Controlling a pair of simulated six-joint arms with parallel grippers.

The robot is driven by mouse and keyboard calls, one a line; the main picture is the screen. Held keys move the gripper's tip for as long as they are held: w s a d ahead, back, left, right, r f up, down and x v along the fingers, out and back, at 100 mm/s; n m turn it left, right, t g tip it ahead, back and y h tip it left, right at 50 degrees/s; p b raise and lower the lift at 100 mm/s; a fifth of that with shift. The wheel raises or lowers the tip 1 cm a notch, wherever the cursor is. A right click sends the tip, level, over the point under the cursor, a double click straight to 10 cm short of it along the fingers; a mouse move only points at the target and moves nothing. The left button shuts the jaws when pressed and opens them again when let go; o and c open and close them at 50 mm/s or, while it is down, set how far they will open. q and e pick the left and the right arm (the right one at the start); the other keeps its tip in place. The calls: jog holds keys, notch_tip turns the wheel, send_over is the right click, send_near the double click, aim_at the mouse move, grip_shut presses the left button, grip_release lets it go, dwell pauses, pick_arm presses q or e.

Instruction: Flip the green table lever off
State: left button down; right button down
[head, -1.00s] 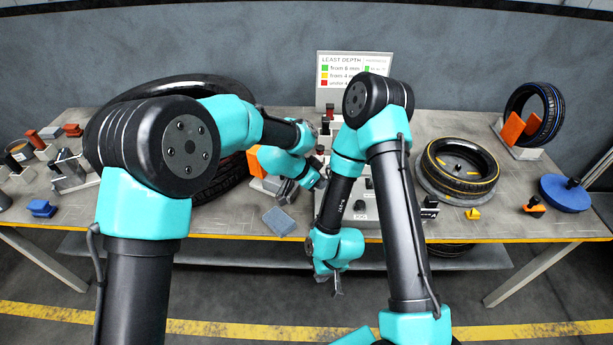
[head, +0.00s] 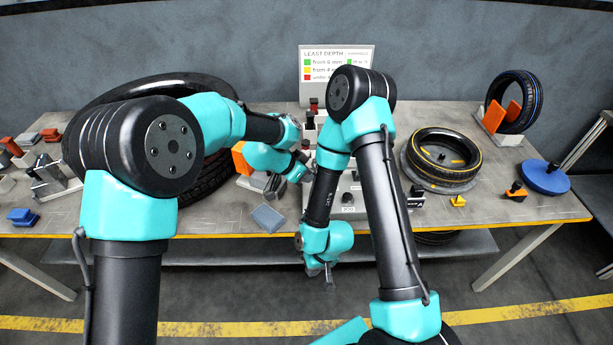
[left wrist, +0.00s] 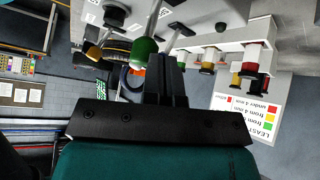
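The green lever knob (left wrist: 145,48) shows in the left wrist view, on a metal stem beside the fingertips of my left gripper (left wrist: 166,66). The fingers look closed together with nothing between them; I cannot tell if they touch the knob. In the head view the left gripper (head: 304,176) is over the control panel (head: 352,205), partly behind my right arm, and the green lever is hidden there. My right gripper (head: 328,272) hangs in front of the table edge, too small to judge its fingers.
A yellow-orange knob (left wrist: 92,54) stands left of the green one. Red and yellow plungers (left wrist: 247,60) are on the panel's other side. A tyre (head: 445,160) lies right of the panel, and a grey-blue block (head: 267,217) is left of it. A large tyre (head: 215,88) stands behind my left arm.

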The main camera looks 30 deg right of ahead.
pick_arm(q)
jog(key=shift+s+a+f, duration=0.15)
jog(key=shift+f, duration=0.5)
jog(key=w+a+r, duration=0.4)
jog(key=a+r, duration=0.3)
jog(key=r, duration=0.2)
jog(key=shift+w+a, duration=0.3)
